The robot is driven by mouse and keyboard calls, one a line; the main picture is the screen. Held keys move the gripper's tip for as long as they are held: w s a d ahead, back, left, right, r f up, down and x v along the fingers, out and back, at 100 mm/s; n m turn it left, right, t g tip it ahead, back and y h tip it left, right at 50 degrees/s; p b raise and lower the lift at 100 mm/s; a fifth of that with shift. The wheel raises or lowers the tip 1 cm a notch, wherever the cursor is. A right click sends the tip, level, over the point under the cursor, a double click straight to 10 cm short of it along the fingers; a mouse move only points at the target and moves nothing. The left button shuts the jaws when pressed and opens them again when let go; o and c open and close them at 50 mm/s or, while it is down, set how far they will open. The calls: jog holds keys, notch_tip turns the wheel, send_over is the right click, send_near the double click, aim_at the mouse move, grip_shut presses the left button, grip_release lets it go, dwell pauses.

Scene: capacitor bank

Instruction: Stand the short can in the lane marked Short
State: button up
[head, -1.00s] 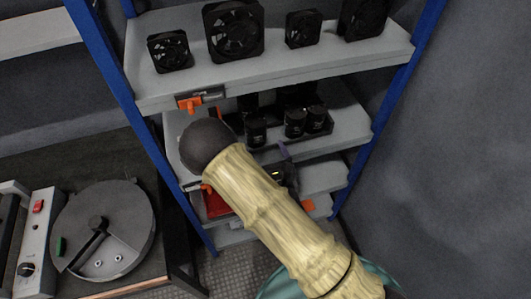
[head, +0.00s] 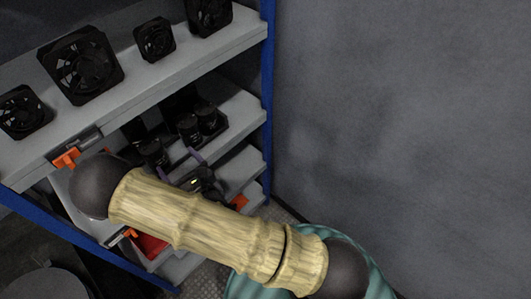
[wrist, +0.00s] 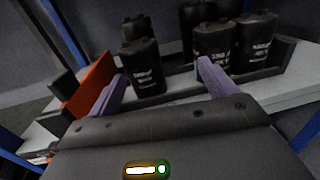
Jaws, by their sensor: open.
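Several black cans with pale print stand in a dark tray (wrist: 176,95) on a grey shelf. The nearest can (wrist: 146,68) is upright, ahead of and between the fingers of my open gripper (wrist: 161,72) in the wrist view. I cannot tell if they touch it. Two cans (wrist: 213,46) (wrist: 256,42) stand together to the right, with more behind. In the head view the tray's cans (head: 152,153) (head: 189,130) show beyond my gripper (head: 195,160), which is partly hidden by my arm. Lane markings cannot be read, and I cannot tell which can is the short one.
An orange piece (wrist: 92,82) stands close to my left finger in the wrist view. Black fans (head: 80,65) stand on the shelf above, whose front edge carries an orange clip (head: 66,158). Blue posts (head: 267,90) bound the rack. A grey wall is at right.

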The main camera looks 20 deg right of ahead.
jog(key=w+d+r+m+h, duration=0.1)
jog(key=d+r+m+h, duration=0.2)
jog(key=d+m+h, duration=0.4)
jog(key=w+d+r+m+g+h, duration=0.1)
jog(key=d+r+m+h, duration=0.1)
jog(key=d+h, duration=0.45)
jog(key=w+d+r+m+h, duration=0.1)
jog(key=d+r+m+h, duration=0.3)
jog(key=d, duration=0.5)
jog(key=s+d+f+m+g+h, duration=0.2)
jog(key=s+d+m+g+h, duration=0.2)
jog(key=s+d+m+g, duration=0.75)
jog(key=s+f+m+g+y, duration=0.2)
jog(key=s+m+g+y, duration=0.3)
jog(key=s+m+g, duration=0.1)
jog(key=w+a+r+m+t+y, duration=0.3)
jog(key=a+r+m+t+y, duration=0.1)
jog(key=a+m+y, duration=0.4)
jog(key=m+y, duration=0.1)
jog(key=m, duration=0.1)
jog(key=shift+w+r+m+t, duration=0.2)
jog(key=shift+r+m+t, duration=0.1)
jog(key=shift+m+t, duration=0.05)
jog(key=shift+a, duration=0.15)
